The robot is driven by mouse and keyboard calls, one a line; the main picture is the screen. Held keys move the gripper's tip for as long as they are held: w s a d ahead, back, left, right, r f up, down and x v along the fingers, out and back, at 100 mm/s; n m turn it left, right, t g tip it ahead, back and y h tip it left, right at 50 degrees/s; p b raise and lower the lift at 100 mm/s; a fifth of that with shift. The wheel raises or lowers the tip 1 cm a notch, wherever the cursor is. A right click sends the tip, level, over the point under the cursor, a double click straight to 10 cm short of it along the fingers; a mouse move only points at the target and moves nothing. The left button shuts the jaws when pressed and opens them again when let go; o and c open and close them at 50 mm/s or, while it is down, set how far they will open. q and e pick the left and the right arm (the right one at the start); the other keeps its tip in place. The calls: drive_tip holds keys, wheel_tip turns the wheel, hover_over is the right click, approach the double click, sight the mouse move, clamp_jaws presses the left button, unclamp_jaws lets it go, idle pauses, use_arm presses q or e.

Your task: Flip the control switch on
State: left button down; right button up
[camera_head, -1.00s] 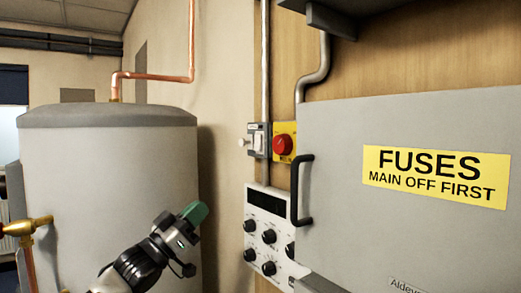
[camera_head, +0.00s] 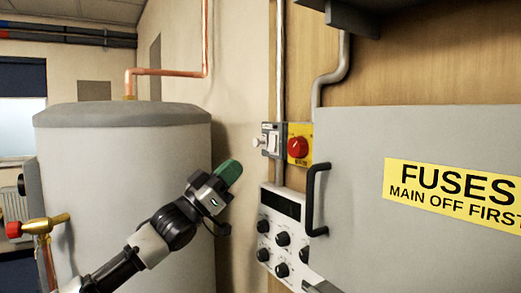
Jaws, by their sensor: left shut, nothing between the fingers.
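A small grey switch box (camera_head: 271,140) with a white rocker is fixed to the wall, left of the fuse cabinet. A pale round knob (camera_head: 256,142) sticks out at its left side. Which way the rocker is set is too small to tell. My left gripper (camera_head: 229,172), with green fingertips, is shut and empty. In the picture it is below and left of the switch box, with a gap between them. My right gripper is not in view.
A red knob on a yellow plate (camera_head: 299,158) sits just right of the switch box. Below is a white dial panel (camera_head: 270,206). The grey fuse cabinet (camera_head: 350,200) with a black handle (camera_head: 313,200) fills the right. A large grey tank (camera_head: 110,170) stands behind my left arm.

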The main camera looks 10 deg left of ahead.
sight(271, 150)
use_arm(q)
drive_tip(key=w+d+r+p, duration=0.1)
drive_tip(key=w+d+p, duration=0.1)
drive_tip(key=w+d, duration=0.1)
drive_tip(key=w+d+r+p, duration=0.1)
drive_tip(key=shift+w+d+r, duration=0.35)
drive_tip(key=shift+w+d, duration=0.05)
drive_tip(key=shift+w+d+f, duration=0.2)
drive_tip(key=shift+w+d, duration=0.1)
drive_tip(key=shift+w, duration=0.05)
drive_tip(key=shift+w+d+f+b, duration=0.15)
drive_tip(key=shift+d+f+b, duration=0.15)
drive_tip(key=shift+b, duration=0.25)
drive_tip(key=shift+w+t+h, duration=0.15)
drive_tip(key=shift+t+h, duration=0.25)
drive_tip(key=shift+r, duration=0.15)
